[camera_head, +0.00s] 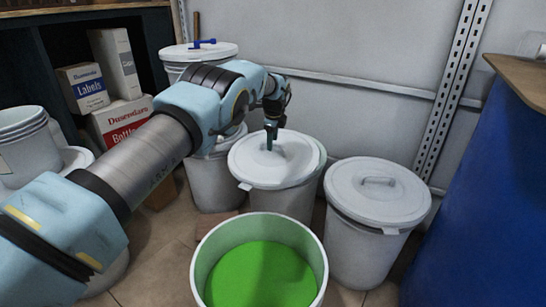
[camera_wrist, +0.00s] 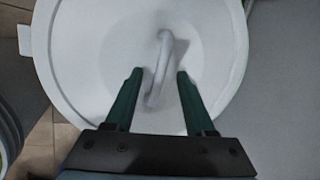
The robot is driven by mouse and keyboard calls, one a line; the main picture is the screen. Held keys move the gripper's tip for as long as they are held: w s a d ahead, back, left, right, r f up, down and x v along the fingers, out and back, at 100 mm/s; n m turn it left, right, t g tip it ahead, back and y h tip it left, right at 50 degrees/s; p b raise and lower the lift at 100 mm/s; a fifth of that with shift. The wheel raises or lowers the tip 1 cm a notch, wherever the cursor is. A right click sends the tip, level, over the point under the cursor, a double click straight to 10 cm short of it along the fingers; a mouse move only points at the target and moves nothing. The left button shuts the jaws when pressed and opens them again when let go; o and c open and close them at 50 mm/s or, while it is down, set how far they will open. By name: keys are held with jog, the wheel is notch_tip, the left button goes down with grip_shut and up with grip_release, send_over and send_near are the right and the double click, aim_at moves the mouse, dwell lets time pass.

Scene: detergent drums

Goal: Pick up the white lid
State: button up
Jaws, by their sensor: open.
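A white lid (camera_head: 262,168) with a raised handle covers the white drum in the middle, in the head view. In the wrist view the lid (camera_wrist: 90,60) fills most of the picture, and its handle (camera_wrist: 162,65) runs up and down near the middle. My gripper (camera_wrist: 159,72) is open, with its two dark green fingers on either side of the handle's near end. In the head view my gripper (camera_head: 271,142) is over this lid and partly hides the handle. I cannot tell whether the fingers touch the lid.
An open drum (camera_head: 205,243) of green material stands in front. Another lidded drum (camera_head: 378,188) stands to the right, beside a blue drum (camera_head: 480,190). A lidded drum with a blue item (camera_head: 204,43) stands behind. Boxes (camera_head: 122,122) fill the left shelf.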

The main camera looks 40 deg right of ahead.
jog(key=shift+w+d+f, duration=0.1)
jog(key=shift+f, duration=0.25)
grip_shut()
dwell(1.2)
